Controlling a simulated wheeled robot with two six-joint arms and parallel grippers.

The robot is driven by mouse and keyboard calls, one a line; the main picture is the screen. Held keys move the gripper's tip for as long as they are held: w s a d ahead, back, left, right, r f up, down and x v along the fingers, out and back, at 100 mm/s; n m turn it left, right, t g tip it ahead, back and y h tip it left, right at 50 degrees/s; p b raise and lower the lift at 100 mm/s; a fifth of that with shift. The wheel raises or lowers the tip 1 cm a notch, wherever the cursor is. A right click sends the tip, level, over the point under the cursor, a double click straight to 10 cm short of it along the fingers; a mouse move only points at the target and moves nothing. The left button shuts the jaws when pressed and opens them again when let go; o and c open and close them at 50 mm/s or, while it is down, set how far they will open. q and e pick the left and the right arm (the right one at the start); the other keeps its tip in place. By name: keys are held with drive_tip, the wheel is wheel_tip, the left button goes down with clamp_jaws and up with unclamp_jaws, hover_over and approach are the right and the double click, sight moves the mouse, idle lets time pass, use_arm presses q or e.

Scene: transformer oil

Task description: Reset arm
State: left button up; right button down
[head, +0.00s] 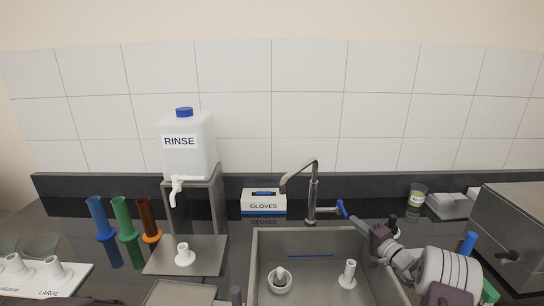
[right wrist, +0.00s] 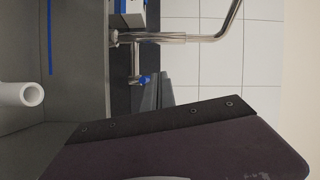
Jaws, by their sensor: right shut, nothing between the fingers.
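My right arm comes in from the lower right in the head view. Its gripper (head: 357,222) is over the right rear part of the sink, close to the tap's blue lever (head: 341,208). I cannot tell whether it touches the lever. The gripper is shut with nothing held. In the right wrist view, the dark gripper finger (right wrist: 165,120) fills the lower part, and the tap's blue lever (right wrist: 145,79) shows beyond its tip side. My left gripper is not in view.
The grey sink (head: 256,262) holds a white ring-shaped piece (head: 279,281) and a white upright piece (head: 348,274). The chrome tap (head: 312,190) stands behind. A glove box (head: 263,201), RINSE tank (head: 188,150), coloured cylinders (head: 126,218) and a grey machine (head: 512,235) stand around.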

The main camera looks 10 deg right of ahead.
drive_tip(key=a+r+n+g+y, duration=0.1)
drive_tip(key=a+r+n+y, duration=0.1)
drive_tip(key=a+r, duration=0.35)
drive_tip(key=a+r+n+g+y, duration=0.1)
drive_tip(key=a+r+n+y, duration=0.15)
drive_tip(key=a, duration=0.65)
drive_tip(key=s+a+f+n+g, duration=0.25)
drive_tip(key=s+a+g, duration=0.25)
drive_tip(key=s+a, duration=0.3)
drive_tip(key=s+a+f+n+g, duration=0.2)
drive_tip(key=s+a+n+g, duration=0.2)
drive_tip(key=s+a, duration=0.4)
drive_tip(key=s+f+n+g+h, duration=0.2)
drive_tip(key=s+f+g+h, duration=0.4)
drive_tip(key=s, duration=0.7)
drive_tip(key=s+d+f+m+t+h, duration=0.1)
drive_tip(key=s+d+f+h, duration=0.3)
drive_tip(key=d, duration=0.8)
wheel_tip(320, 180, down, 3)
drive_tip(key=shift+s+d+f+m, duration=0.15)
drive_tip(key=shift+s+m, duration=0.15)
drive_tip(key=shift+s, duration=0.85)
